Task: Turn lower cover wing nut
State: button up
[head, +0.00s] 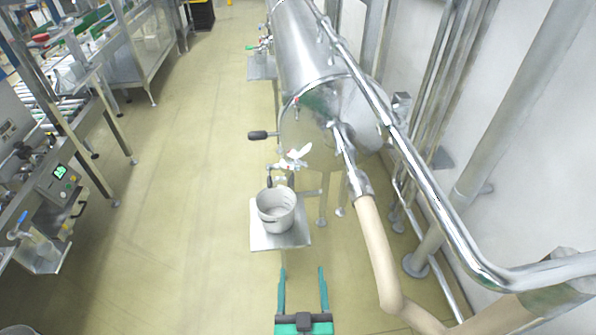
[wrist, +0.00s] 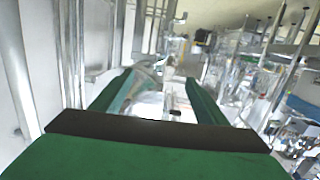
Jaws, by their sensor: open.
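A steel horizontal tank (head: 305,45) with a rounded end cover (head: 360,122) stands at the upper middle of the head view. A small white winged piece (head: 298,153), which looks like the lower wing nut, sits below the cover's near left edge. My gripper (head: 302,270) is at the bottom of the head view, its green fingers apart and empty. It is nearer to me than the winged piece and apart from it. In the wrist view my open gripper (wrist: 160,78) frames shiny metal, probably the tank; I cannot make out the wing nut there.
A grey bucket (head: 276,222) stands on a small steel shelf (head: 292,241) between my gripper and the winged piece. A black-handled lever (head: 262,135) sticks out left of the cover. Steel pipes and a beige hose (head: 378,250) run along the right.

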jog(key=w+r, duration=0.5)
jog(key=w, duration=0.3)
jog(key=n+t+y, duration=0.1)
jog(key=n, duration=0.1)
send_near(297, 168)
jog(key=w, duration=0.9)
jog(key=shift+a+f, duration=0.1)
jog(key=shift+f, duration=0.1)
jog(key=shift+s, duration=0.1)
jog(key=c, duration=1.1)
